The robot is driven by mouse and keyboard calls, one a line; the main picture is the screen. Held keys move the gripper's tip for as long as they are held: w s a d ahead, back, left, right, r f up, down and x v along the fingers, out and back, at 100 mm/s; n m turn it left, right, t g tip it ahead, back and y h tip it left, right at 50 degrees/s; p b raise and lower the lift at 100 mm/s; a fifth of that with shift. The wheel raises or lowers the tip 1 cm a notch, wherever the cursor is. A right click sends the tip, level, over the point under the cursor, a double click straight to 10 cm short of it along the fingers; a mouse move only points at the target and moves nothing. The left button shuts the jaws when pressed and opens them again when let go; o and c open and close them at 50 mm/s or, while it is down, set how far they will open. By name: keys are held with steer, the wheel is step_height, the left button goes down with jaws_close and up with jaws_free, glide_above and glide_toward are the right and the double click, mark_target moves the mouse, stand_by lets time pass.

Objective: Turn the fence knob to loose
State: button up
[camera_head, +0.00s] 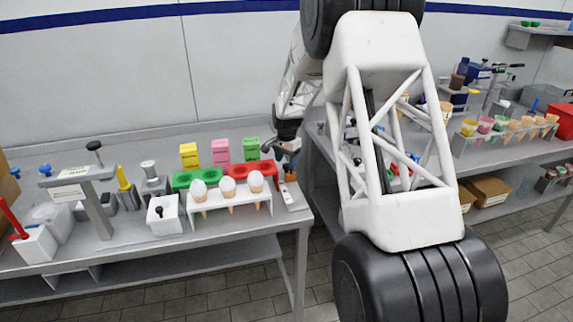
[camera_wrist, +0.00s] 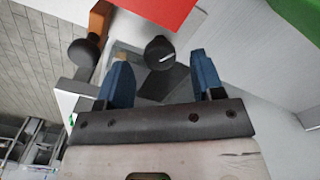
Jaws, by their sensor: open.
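In the wrist view, a round black knob (camera_wrist: 160,52) with a white pointer line shows between and just beyond the fingertips. It looks like the fence knob; I cannot read any marks around it. My gripper (camera_wrist: 160,60) is open, with one blue finger on either side of the knob. I cannot tell whether either finger touches it. In the head view, my gripper (camera_head: 288,148) hangs over the right end of the left bench, above a small grey fixture with an orange part (camera_head: 291,177). The knob is too small or hidden to make out there.
A second black knob (camera_wrist: 83,52) by an orange part is left of the fingers. A red tray (camera_head: 255,173) lies close beside the gripper, with a white rack (camera_head: 230,203) of cones in front. The bench (camera_head: 120,255) ends just right of the fixture.

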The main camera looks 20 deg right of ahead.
steer(key=shift+f, duration=1)
steer(key=c, duration=0.9)
